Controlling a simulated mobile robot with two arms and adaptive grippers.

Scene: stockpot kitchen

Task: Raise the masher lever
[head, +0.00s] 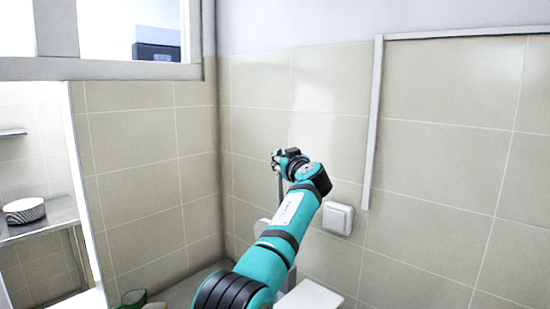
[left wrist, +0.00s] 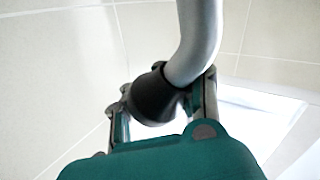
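The masher lever is a grey metal bar (head: 281,187) standing upright at the wall corner in the head view. My left gripper (head: 281,160) is at its top end, with my teal arm reaching up from below. In the left wrist view the lever shows as a curved grey tube (left wrist: 200,40) ending in a black grip (left wrist: 155,97). The black grip sits between the two fingers of my left gripper (left wrist: 162,100), which appear closed on it from both sides. The lower part of the lever is partly hidden by my arm. My right gripper is not in view.
A white switch box (head: 338,218) is on the tiled wall right of my gripper. A pale flat surface (head: 310,298) and a green object (head: 133,298) are low in front. A metal shelf (head: 40,222) with a bowl (head: 24,211) stands far left.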

